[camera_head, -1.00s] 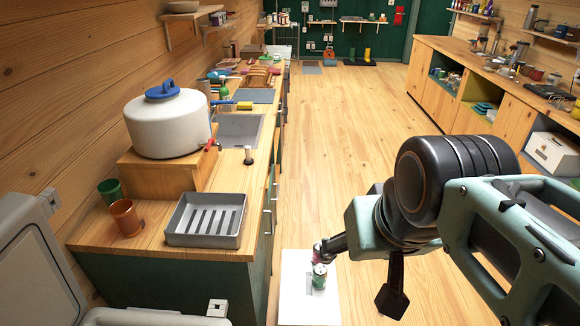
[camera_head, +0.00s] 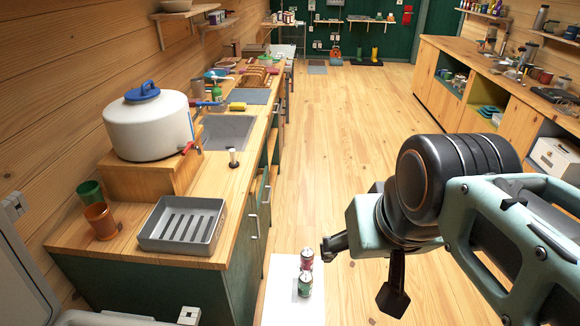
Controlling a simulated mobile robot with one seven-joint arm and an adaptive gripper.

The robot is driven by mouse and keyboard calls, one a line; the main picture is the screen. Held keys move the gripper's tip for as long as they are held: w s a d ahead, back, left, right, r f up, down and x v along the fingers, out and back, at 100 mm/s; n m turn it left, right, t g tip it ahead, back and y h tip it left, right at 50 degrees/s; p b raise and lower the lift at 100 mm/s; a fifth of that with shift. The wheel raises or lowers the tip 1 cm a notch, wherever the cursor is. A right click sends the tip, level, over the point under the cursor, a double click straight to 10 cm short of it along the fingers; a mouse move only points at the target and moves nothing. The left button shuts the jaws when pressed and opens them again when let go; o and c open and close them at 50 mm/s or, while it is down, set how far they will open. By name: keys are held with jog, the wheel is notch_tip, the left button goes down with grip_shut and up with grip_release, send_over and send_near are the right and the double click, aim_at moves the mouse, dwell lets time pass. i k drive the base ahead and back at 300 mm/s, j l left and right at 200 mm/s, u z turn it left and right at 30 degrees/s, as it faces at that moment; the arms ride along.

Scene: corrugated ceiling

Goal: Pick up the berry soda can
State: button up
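Two cans stand upright close together on a narrow white surface (camera_head: 282,310) at the lower middle of the head view. The farther can (camera_head: 306,260) is dark red or berry coloured. The nearer can (camera_head: 304,285) is green with a light top and partly overlaps the red one. Their labels are too small to read. My gripper (camera_head: 358,280) is to the right of the cans, with its two dark fingers spread wide apart and nothing between them. The left finger's tip shows just right of the red can, apart from it in the picture.
A long cabinet (camera_head: 470,95) stands at right.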

aim_at(307, 255)
jog(key=l+u, duration=0.15)
jog(key=l, duration=0.15)
jog(key=i+l+u, duration=0.1)
jog(key=l, duration=0.2)
jog(key=i, duration=0.6)
jog(key=k, duration=0.45)
jog(key=i+l, duration=0.1)
jog(key=l, duration=0.25)
jog(key=i+l+z, duration=0.15)
jog(key=l, duration=0.25)
jog(key=j+u, duration=0.2)
jog(key=k+j, duration=0.05)
